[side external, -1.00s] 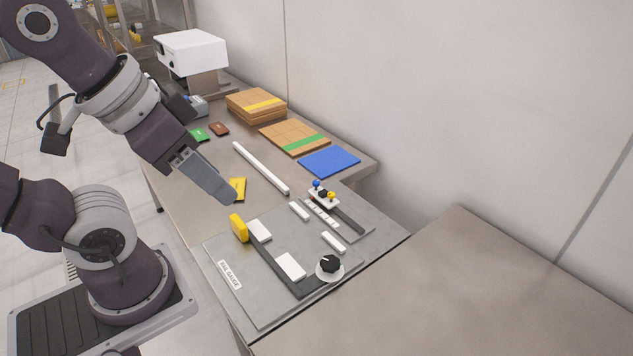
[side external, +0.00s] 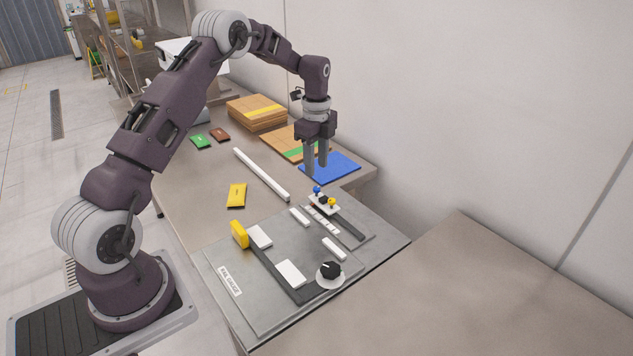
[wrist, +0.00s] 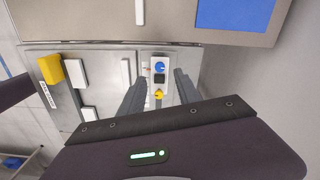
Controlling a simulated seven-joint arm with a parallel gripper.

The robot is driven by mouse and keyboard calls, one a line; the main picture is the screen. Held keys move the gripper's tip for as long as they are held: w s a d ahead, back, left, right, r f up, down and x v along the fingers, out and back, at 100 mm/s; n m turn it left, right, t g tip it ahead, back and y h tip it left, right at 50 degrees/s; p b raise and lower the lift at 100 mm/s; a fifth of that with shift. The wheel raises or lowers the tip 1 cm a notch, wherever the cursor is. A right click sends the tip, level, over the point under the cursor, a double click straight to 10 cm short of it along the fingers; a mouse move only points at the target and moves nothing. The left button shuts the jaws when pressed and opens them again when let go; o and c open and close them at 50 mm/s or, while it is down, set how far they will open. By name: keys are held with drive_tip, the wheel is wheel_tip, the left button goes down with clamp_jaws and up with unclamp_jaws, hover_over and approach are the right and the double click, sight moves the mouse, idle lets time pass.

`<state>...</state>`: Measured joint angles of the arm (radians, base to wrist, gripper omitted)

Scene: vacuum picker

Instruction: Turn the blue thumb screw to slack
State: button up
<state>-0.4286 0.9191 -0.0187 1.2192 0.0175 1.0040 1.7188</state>
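The blue thumb screw (side external: 317,188) is a small blue knob at the far end of a white block (side external: 324,202) on the grey panel. It also shows in the wrist view (wrist: 160,67), above a dark knob and a yellow knob (wrist: 159,94). My gripper (side external: 316,172) points down just above and beyond the blue screw, near the blue mat. Its two fingers are apart with nothing between them. In the wrist view my gripper (wrist: 158,82) has one finger on each side of the white block, with the block visible in the gap below.
The grey panel (side external: 225,300) also carries a black dial (side external: 330,270), a yellow handle (side external: 239,232) and white blocks. Beyond lie a blue mat (side external: 345,166), cardboard boxes (side external: 256,112) and a long white bar (side external: 260,174). The table at right (side external: 480,290) is clear.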

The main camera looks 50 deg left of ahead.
sight(317, 188)
wheel_tip(317, 188, down, 6)
drive_tip(key=shift+f, duration=0.1)
clamp_jaws()
